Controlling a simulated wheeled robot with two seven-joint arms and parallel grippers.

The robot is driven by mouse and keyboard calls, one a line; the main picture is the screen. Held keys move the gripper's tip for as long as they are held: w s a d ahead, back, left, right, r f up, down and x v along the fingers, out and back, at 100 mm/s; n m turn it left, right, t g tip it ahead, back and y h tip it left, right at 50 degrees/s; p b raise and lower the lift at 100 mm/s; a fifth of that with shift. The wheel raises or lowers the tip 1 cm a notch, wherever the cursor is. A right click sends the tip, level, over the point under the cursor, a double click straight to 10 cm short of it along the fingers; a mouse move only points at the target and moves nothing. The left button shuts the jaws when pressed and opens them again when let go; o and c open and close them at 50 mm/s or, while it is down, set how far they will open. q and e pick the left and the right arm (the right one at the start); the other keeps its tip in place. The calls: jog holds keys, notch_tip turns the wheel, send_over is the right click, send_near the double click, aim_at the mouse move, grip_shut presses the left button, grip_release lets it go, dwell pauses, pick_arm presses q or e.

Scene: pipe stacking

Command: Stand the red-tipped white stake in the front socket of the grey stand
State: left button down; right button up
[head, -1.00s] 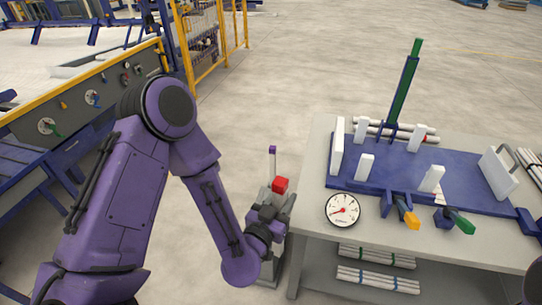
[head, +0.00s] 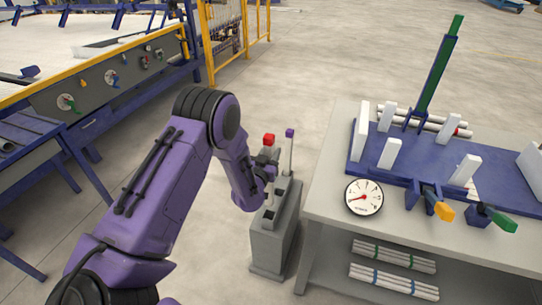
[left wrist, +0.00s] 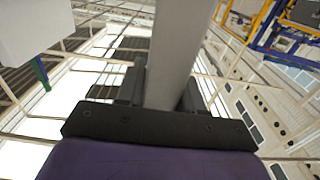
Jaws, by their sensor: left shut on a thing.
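The red-tipped white stake (head: 268,139) is upright in the head view, at the left side of the grey stand (head: 272,247). My left gripper (head: 268,167) is shut on it below the red tip. The left wrist view shows the pale shaft of the stake (left wrist: 177,45) between the fingers (left wrist: 160,92). The stake's lower end is partly hidden by my gripper, and I cannot tell whether it is over or in a socket. Dark square sockets show on the stand's top, the front one (head: 268,214) looking empty. My right gripper is out of view.
A purple-tipped stake (head: 289,153) stands at the stand's far end, close to my gripper. A workbench (head: 325,200) with a blue fixture and a dial gauge (head: 364,197) is just to the right.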

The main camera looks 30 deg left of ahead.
aim_at(268, 188)
pick_arm(q)
jog(key=shift+f, duration=0.4)
notch_tip(268, 188, down, 14)
jog(key=b, duration=1.1)
jog(key=shift+r, duration=0.2)
jog(key=shift+w, duration=0.1)
jog(key=c, duration=0.6)
grip_release()
jog(key=shift+c, duration=0.2)
jog(key=b+v, duration=0.1)
jog(key=v, duration=0.9)
jog(key=shift+s, duration=0.3)
